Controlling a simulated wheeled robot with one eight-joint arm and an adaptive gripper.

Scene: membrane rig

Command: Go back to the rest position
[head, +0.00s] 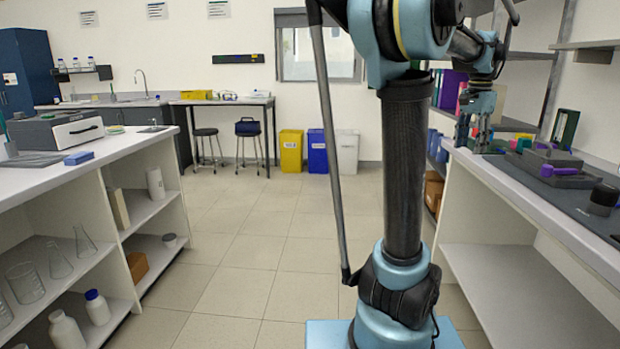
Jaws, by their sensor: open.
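My gripper (475,140) hangs at the end of my arm, pointing down, at the right of the head view. It is near the far left edge of the right bench (470,160). Its jaws are open, and I see nothing held between them. The fingertips are small here, so I cannot tell how far they are above the bench top.
The right bench carries a dark mat with a grey block rig and purple parts (560,169), and a black round knob (603,198). The left bench (80,175) holds a grey device (60,131). The tiled floor (235,250) between is clear. Bins (291,150) stand behind.

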